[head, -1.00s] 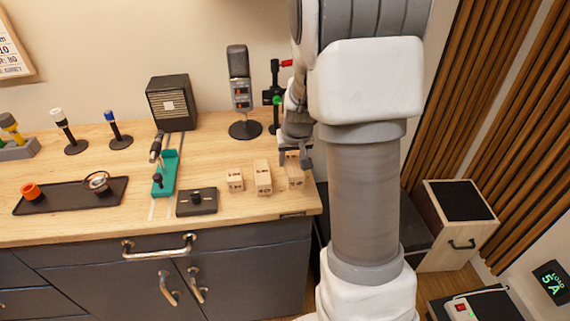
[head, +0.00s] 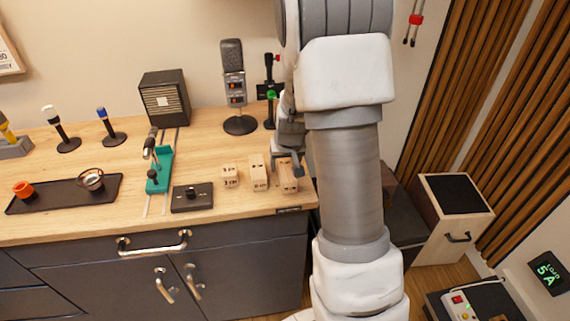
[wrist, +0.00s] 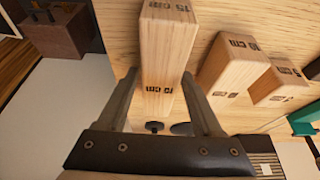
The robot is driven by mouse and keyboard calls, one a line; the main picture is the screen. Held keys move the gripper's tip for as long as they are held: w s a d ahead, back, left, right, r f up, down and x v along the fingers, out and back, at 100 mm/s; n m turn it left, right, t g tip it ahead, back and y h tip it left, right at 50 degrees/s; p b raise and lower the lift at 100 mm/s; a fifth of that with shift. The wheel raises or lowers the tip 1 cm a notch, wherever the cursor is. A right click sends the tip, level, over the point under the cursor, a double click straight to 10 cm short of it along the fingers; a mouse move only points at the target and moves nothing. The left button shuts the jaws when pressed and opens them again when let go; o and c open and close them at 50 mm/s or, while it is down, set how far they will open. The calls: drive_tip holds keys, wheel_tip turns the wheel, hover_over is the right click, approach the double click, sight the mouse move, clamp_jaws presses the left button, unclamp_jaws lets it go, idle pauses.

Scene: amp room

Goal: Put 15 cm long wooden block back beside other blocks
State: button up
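The 15 cm wooden block (head: 288,177) lies on the bench top at the right end of a row of wooden blocks. Its "15 cm" labels show in the wrist view (wrist: 166,50). My gripper (head: 290,160) is down at this block, seen from the head partly in front of its far part. In the wrist view my gripper (wrist: 159,72) has one finger on each side of the block. A narrow gap shows by the left finger; the right finger is very close to the block or touching it. The 10 cm block (head: 258,175) and the shorter block (head: 229,177) stand to its left, apart from it.
A black box with a knob (head: 192,197) and a teal stand (head: 160,171) are left of the blocks. A microphone (head: 233,85) stands behind them. The bench's right edge is close to the 15 cm block. A dark tray (head: 65,196) lies at the left.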

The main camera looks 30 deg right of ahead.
drive_tip(key=shift+o, duration=0.5)
drive_tip(key=shift+r, duration=0.5)
drive_tip(key=s+a+r+n+p, duration=0.1)
drive_tip(key=s+a+r, duration=0.25)
drive_tip(key=r, duration=0.25)
drive_tip(key=s+a+r+t+y, duration=0.1)
drive_tip(key=s+a+r, duration=0.2)
drive_tip(key=s+r, duration=0.3)
drive_tip(key=s+a+r+n+p, duration=0.1)
drive_tip(key=s+a+r, duration=0.25)
drive_tip(key=r, duration=0.35)
drive_tip(key=s+a+r, duration=0.1)
drive_tip(key=s+a, duration=0.1)
drive_tip(key=s, duration=0.4)
drive_tip(key=s+a+r+n, duration=0.1)
drive_tip(key=s+a+r, duration=0.1)
drive_tip(key=s, duration=0.4)
drive_tip(key=shift+a+r, duration=0.15)
drive_tip(key=shift+r, duration=0.05)
